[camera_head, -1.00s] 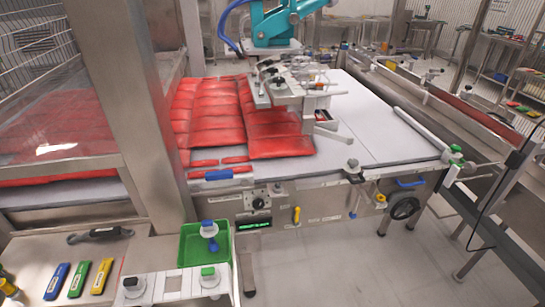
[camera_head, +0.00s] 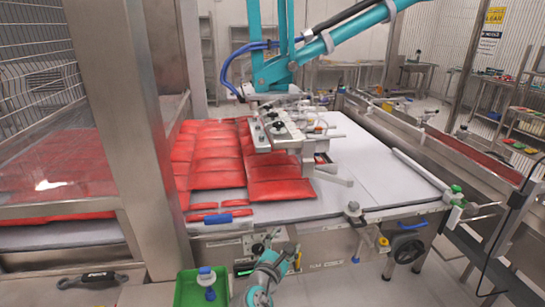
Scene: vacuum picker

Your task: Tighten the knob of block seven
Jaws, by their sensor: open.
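The picker head (camera_head: 290,138) hangs over the red packs in the middle of the view. It is a light metal frame carrying several small blocks with dark knobs, one of them a black knob (camera_head: 278,126). The block numbers are too small to read, so I cannot tell which is block seven. My gripper (camera_head: 271,243) shows at the bottom centre, at the end of a short stretch of my teal and grey arm. It is open, in front of the machine's front panel, well short of the picker head. Its fingertips are small and hard to make out.
Red packs (camera_head: 215,175) lie on the left of the white conveyor belt (camera_head: 375,165). A steel post (camera_head: 120,150) stands at left. A green bin (camera_head: 190,288) is at the bottom, left of my arm. A handwheel (camera_head: 408,250) sits at right on the machine's front.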

